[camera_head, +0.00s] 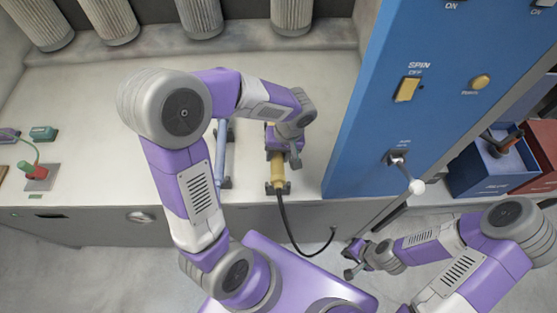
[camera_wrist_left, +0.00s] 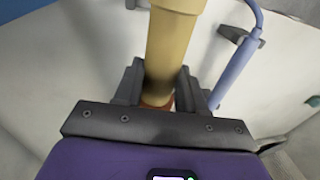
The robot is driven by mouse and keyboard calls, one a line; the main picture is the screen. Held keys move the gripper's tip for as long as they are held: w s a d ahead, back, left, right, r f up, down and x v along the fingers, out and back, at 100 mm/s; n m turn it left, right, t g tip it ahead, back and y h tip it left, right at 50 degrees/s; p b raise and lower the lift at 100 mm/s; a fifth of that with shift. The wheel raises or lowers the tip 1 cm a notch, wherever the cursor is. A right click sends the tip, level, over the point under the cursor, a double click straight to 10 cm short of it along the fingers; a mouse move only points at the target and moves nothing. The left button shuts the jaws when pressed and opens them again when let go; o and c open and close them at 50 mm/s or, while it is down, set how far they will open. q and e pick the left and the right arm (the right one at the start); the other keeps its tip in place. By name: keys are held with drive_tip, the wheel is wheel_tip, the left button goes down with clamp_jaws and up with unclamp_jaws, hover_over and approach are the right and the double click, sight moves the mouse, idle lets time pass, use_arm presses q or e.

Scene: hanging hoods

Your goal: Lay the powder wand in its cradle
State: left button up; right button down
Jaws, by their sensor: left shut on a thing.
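The yellow powder wand (camera_head: 277,173) has a black hose at its lower end. My left gripper (camera_head: 283,158) is shut on it above the bench. In the left wrist view the wand (camera_wrist_left: 172,45) stands between the two fingers of the gripper (camera_wrist_left: 160,88). Dark cradle brackets (camera_head: 286,188) show at the wand's lower end in the head view. A dark bracket (camera_wrist_left: 131,4) also shows beside its far end in the wrist view. I cannot tell whether the wand rests in the brackets. My right gripper (camera_head: 350,263) looks open and empty, low over the floor.
A blue wand (camera_head: 221,155) lies in brackets left of the yellow one. It also shows in the wrist view (camera_wrist_left: 234,72). A blue control cabinet (camera_head: 355,120) stands close on the right. Grey hood tubes (camera_head: 200,18) hang at the back. The bench's left middle (camera_head: 90,110) is clear.

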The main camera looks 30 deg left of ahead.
use_arm(q)
drive_tip(key=shift+w+a+f, duration=0.2)
drive_tip(key=shift+w+a, duration=0.1)
drive_tip(key=shift+w, duration=0.15)
drive_tip(key=shift+w+a+f, duration=0.15)
drive_tip(key=shift+w+a, duration=0.1)
drive_tip(key=shift+w, duration=0.15)
wheel_tip(320, 180, down, 4)
drive_tip(key=b, duration=0.3)
drive_tip(key=shift+w, duration=0.1)
drive_tip(key=shift+f+b, duration=0.8)
drive_tip(key=shift+f, duration=0.05)
drive_tip(key=o, duration=1.3)
drive_tip(key=shift+c, duration=0.2)
drive_tip(key=r, duration=0.2)
drive_tip(key=d+r+p, duration=0.1)
drive_tip(key=r, duration=0.2)
drive_tip(key=r+p, duration=0.1)
drive_tip(key=r, duration=0.1)
drive_tip(key=shift+w+d+r, duration=0.2)
drive_tip(key=shift+w+r, duration=0.05)
drive_tip(key=shift+f, duration=0.1)
